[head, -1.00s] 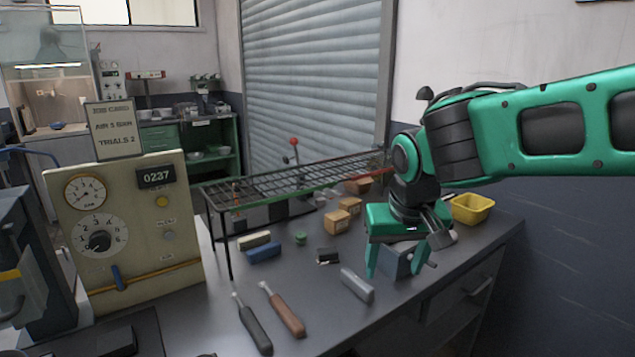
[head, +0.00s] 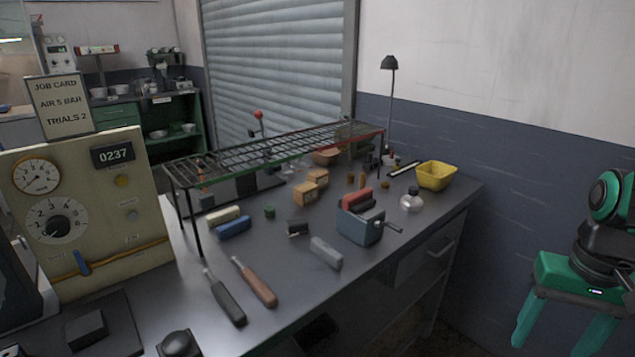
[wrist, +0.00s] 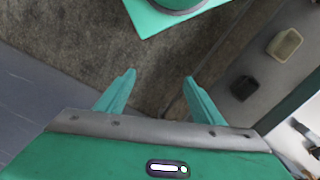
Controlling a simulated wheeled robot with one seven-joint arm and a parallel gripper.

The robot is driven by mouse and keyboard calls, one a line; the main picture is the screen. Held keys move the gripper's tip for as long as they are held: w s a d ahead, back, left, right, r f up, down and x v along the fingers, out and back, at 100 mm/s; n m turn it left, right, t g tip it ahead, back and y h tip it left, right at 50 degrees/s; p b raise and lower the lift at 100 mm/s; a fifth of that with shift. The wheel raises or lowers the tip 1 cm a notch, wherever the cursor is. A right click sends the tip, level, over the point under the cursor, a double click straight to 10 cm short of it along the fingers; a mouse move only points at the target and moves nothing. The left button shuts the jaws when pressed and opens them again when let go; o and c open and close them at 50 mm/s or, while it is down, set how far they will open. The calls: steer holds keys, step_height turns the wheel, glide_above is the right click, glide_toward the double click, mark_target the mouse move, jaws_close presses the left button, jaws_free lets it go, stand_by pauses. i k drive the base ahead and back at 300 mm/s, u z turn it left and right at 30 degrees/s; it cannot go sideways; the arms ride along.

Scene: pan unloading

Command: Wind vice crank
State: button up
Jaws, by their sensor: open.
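My gripper (head: 550,345) is at the far right of the head view, off the bench and well apart from the vice. In the wrist view my gripper (wrist: 160,80) has its two green fingers spread with nothing between them, above the brown floor. The vice cannot be made out in the wrist view.
A wire rack (head: 270,150) stands over the back of the bench. A yellow bin (head: 436,176), a glass flask (head: 411,201), wooden blocks (head: 305,193), a grey bar (head: 326,253) and two handled tools (head: 255,282) lie around the vice. A gauge panel (head: 85,215) stands left.

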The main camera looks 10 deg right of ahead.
mark_target(378, 224)
steer(key=k, duration=1.1)
steer(key=z, duration=0.2)
steer(key=i, duration=0.6)
steer(key=z, duration=0.4)
